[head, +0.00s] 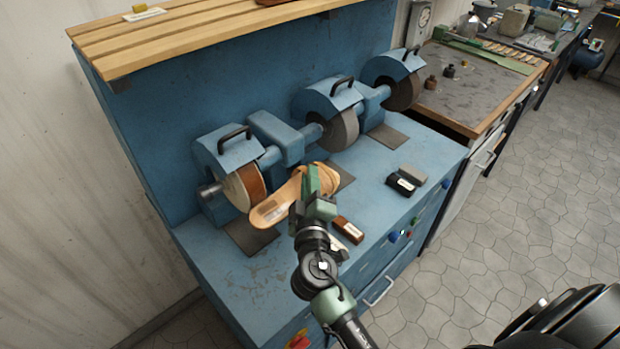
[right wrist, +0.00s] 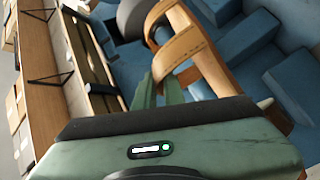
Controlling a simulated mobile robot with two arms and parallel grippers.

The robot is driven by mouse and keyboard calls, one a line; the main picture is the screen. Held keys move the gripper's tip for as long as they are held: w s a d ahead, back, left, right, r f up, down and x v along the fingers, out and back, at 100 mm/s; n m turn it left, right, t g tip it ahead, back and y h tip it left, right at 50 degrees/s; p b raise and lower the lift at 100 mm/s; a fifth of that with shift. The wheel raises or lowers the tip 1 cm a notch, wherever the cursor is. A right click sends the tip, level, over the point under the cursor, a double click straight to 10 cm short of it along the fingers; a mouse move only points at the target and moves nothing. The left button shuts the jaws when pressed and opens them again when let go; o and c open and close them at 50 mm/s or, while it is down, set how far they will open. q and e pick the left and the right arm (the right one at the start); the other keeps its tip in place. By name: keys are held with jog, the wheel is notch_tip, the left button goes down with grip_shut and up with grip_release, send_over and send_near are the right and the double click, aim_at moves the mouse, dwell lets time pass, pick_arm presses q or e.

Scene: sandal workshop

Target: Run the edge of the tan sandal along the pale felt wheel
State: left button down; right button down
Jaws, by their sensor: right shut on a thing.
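The tan sandal (head: 270,213) is held above the blue bench by my right gripper (head: 312,180), which is shut on it near its straps. In the right wrist view the sandal's strap and sole (right wrist: 183,46) show just beyond the green fingers (right wrist: 160,92). The leftmost wheel (head: 235,192) has a pale cream side face and a brown rim (head: 252,182). The sandal's near end is right beside this wheel and overlaps its lower edge in the head view. I cannot tell whether they touch. My left gripper is out of view.
A grey wheel (head: 345,128) and a darker wheel (head: 402,93) stand further right under blue guards. A brown block (head: 348,229), a dark block (head: 400,184) and a grey block (head: 413,174) lie on the blue bench (head: 250,285). The bench's front left is clear.

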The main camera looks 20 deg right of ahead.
jog(key=shift+a, duration=0.15)
jog(key=shift+s+a+r+b, duration=0.1)
jog(key=shift+s+a+b, duration=0.3)
jog(key=shift+a, duration=0.2)
jog(key=shift+a, duration=0.2)
dwell(0.5)
jog(key=shift+s+a+b, duration=0.35)
jog(key=shift+a+b, duration=0.1)
jog(key=shift+a, duration=0.15)
jog(key=shift+a, duration=0.2)
jog(key=shift+s+a+b, duration=0.4)
jog(key=shift+a+b, duration=0.1)
jog(key=shift+a, duration=0.05)
dwell(1.1)
jog(key=shift+s+a, duration=0.1)
jog(key=shift+a, duration=0.05)
